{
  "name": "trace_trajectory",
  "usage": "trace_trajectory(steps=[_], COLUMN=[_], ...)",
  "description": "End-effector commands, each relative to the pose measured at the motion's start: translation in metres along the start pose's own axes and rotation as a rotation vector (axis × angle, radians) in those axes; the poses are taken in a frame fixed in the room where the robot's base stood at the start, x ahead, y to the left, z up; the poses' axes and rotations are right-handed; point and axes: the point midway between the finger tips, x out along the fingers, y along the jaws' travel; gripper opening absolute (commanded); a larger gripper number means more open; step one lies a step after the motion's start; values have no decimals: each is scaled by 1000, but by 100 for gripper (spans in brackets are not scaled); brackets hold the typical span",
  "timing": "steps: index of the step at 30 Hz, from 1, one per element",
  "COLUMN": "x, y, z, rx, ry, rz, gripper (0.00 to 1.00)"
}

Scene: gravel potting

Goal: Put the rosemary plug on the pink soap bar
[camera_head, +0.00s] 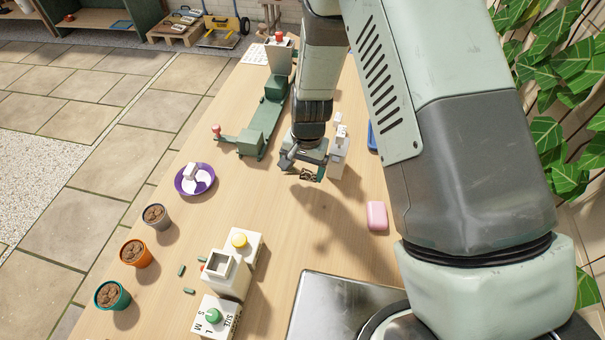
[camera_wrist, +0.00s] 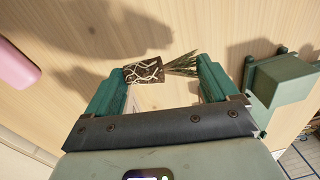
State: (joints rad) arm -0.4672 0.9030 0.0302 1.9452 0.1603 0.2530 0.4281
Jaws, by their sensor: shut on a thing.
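The rosemary plug, a dark root-laced soil cylinder (camera_wrist: 144,71) with a green sprig (camera_wrist: 182,65), lies sideways between the fingertips of my gripper (camera_wrist: 162,70) in the wrist view. My gripper (camera_head: 303,172) is shut on it and holds it above the wooden table in the head view, where the plug (camera_head: 312,175) is small and partly hidden. The pink soap bar (camera_head: 377,215) lies on the table, right of and nearer than my gripper. It also shows at the left edge of the wrist view (camera_wrist: 12,65), apart from the plug, with its visible top bare.
A white bottle-like object (camera_head: 338,155) stands close right of my gripper. A green machine (camera_head: 262,125) is behind left. A purple saucer (camera_head: 194,180) with a white item, several pots and a white button box (camera_head: 230,272) are left. A metal tray (camera_head: 340,305) is in front.

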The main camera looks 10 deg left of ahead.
Motion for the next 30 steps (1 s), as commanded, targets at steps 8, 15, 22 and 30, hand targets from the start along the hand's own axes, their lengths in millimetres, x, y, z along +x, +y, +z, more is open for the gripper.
trace_trajectory(steps=[8, 15, 22, 30], x=[28, 30, 30, 18], y=[2, 2, 2, 2], z=[0, 0, 0, -1], rx=[0, 0, 0, 0], ry=[0, -1, -1, 2], rz=[0, 1, 1, -1], gripper=[58, 58, 100, 100])
